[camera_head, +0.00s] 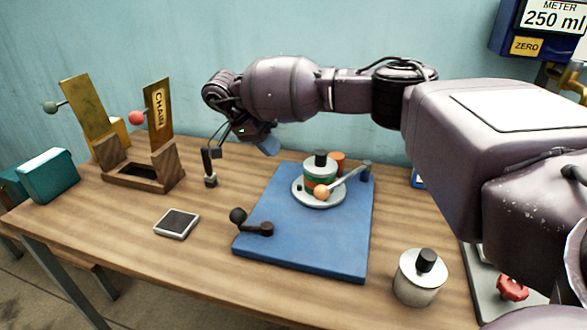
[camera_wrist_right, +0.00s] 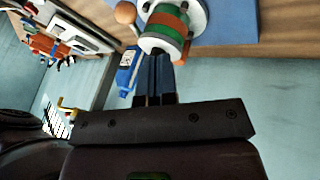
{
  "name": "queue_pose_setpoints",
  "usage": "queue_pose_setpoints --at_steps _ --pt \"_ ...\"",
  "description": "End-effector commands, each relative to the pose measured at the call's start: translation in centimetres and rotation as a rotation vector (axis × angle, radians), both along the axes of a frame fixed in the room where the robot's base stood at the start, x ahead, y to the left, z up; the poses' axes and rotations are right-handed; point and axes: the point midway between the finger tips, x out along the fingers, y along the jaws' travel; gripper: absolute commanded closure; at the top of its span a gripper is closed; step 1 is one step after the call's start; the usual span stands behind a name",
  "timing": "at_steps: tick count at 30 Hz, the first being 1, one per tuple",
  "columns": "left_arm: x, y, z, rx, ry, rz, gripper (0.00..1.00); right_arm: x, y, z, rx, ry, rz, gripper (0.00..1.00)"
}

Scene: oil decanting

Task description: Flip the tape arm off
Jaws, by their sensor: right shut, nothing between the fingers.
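A wooden stand (camera_head: 155,182) at the back left carries two tilted brass arms. One brass arm (camera_head: 158,105) reads CHAIN and has a red ball knob (camera_head: 136,118). The other brass arm (camera_head: 82,108), further left, has a dark grey ball knob (camera_head: 50,107); I see no lettering on it, so I cannot tell whether it is the tape arm. My right gripper (camera_head: 268,146) is shut and empty, behind the blue board and well right of the stand. In the right wrist view its fingers (camera_wrist_right: 156,62) point towards a green and orange ringed stack (camera_wrist_right: 165,30). My left gripper is not in view.
The blue board (camera_head: 300,240) bears the ringed stack on a pale disc, an orange-knobbed lever (camera_head: 345,180) and a dark crank (camera_head: 255,226). A small dark upright piece (camera_head: 210,168), a flat pad (camera_head: 177,223) and a metal canister (camera_head: 418,278) stand around it. A teal box (camera_head: 48,175) is far left.

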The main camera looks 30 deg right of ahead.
Motion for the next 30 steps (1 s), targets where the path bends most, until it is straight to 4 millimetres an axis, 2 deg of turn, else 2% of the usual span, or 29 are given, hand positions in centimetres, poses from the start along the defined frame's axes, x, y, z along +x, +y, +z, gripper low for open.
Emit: queue_pose_setpoints --at_steps 5,12,18,24,30 --pt "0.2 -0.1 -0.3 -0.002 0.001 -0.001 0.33 -0.6 -1.1 -2.2 0.001 0.006 -0.001 1.00" --pt "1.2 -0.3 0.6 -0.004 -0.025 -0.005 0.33 -1.8 -3.2 -5.4 0.000 0.004 -0.002 1.00" --pt "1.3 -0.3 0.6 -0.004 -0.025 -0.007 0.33 -2.7 -4.8 -8.3 0.000 0.003 -0.002 1.00" --pt "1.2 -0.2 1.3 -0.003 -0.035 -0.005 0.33 -5.1 -5.7 -8.3 0.001 -0.002 0.000 1.00" --pt "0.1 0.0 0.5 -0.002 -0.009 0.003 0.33 -6.2 -6.1 -8.7 0.001 0.000 -0.001 1.00"
